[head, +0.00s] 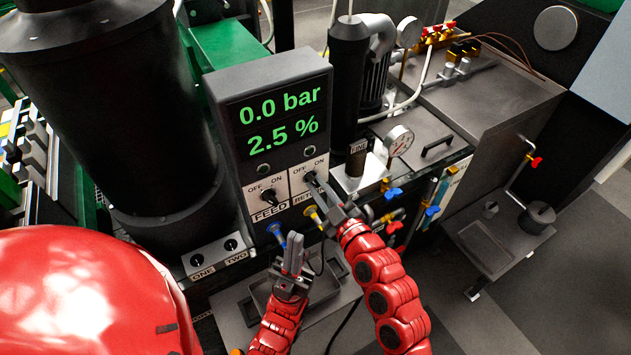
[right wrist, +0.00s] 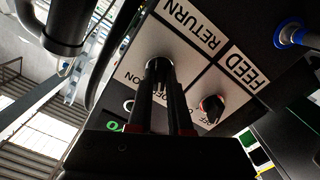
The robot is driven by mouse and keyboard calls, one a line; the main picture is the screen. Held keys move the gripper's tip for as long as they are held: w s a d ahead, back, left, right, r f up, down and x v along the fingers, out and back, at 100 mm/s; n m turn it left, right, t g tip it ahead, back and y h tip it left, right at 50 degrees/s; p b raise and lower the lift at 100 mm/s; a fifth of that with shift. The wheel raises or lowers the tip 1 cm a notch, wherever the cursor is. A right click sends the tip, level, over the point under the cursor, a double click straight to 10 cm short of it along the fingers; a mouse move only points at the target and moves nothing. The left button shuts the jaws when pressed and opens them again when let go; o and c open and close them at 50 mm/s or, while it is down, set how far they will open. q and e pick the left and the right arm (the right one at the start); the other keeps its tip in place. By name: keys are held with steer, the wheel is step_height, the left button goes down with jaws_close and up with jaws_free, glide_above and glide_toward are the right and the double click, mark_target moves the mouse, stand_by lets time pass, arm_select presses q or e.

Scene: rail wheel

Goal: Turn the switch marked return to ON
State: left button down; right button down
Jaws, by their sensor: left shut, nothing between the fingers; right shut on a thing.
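The grey control box shows a white RETURN panel with OFF and ON marks. Its dark switch knob (head: 309,178) is partly hidden by my right gripper (head: 323,191), which is shut on it. In the right wrist view the knob (right wrist: 158,65) sits between the fingertips of that gripper (right wrist: 160,80), and the RETURN label (right wrist: 192,27) shows upside down. Which mark the RETURN knob points to is hard to tell. My left gripper (head: 293,255) is shut and empty, below the box and in front of the panel.
The FEED switch (head: 268,196) is just left of RETURN; it also shows in the right wrist view (right wrist: 212,107). A display (head: 280,117) above reads 0.0 bar and 2.5 %. Blue (head: 276,232) and yellow (head: 314,216) connectors stick out below the panels. Valves and a gauge (head: 398,141) stand right.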

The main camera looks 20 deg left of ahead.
steer(key=shift+m, duration=0.8)
steer(key=m, duration=0.3)
